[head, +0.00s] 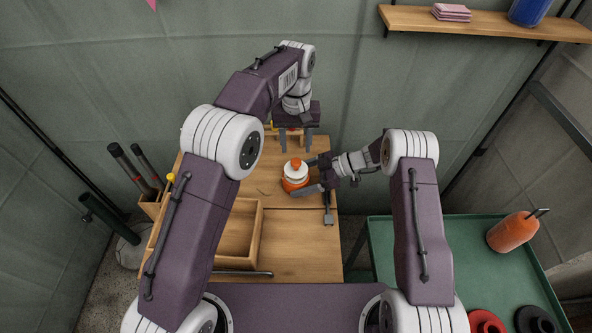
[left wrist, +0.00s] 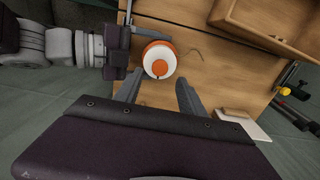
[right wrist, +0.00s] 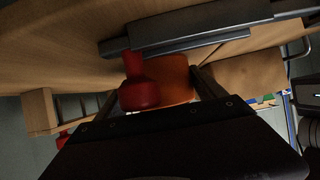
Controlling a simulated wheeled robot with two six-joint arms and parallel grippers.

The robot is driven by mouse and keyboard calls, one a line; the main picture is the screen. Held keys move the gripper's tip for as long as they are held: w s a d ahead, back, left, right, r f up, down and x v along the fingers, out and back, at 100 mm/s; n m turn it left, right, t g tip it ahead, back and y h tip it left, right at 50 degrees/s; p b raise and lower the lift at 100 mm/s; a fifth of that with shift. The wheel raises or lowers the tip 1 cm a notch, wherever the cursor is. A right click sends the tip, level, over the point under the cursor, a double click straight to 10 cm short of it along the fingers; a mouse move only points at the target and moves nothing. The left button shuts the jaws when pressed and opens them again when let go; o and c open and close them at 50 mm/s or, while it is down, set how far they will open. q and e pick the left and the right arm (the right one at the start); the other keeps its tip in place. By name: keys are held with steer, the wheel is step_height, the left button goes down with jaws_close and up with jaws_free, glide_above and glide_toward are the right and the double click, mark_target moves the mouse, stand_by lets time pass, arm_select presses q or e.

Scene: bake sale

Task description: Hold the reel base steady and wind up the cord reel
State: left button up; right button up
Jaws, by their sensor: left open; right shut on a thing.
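The cord reel (head: 295,174) stands on the wooden table, with an orange body, a white disc on top and an orange centre. The left wrist view shows the reel (left wrist: 160,60) from above, with a thin cord (left wrist: 192,55) on the wood beside it. My right gripper (head: 306,176) is shut on the reel's orange base from the right. In the right wrist view the orange body (right wrist: 175,80) is between the fingers, with a red knob-shaped part (right wrist: 138,88) in front. My left gripper (head: 296,144) is open and empty, behind the reel and apart from it.
An open wooden tray (head: 259,230) lies at the table's front left. A dark metal bar (head: 328,212) is at the right edge. A holder with dark tubes (head: 130,168) stands left. A green table (head: 460,235) with an orange container (head: 510,232) is at right.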

mark_target(296, 161)
arm_select(q)
step_height(296, 161, down, 6)
steer(key=shift+f, duration=0.25)
steer(key=c, duration=0.9)
steer(key=m, duration=1.2)
steer(key=m, duration=0.4)
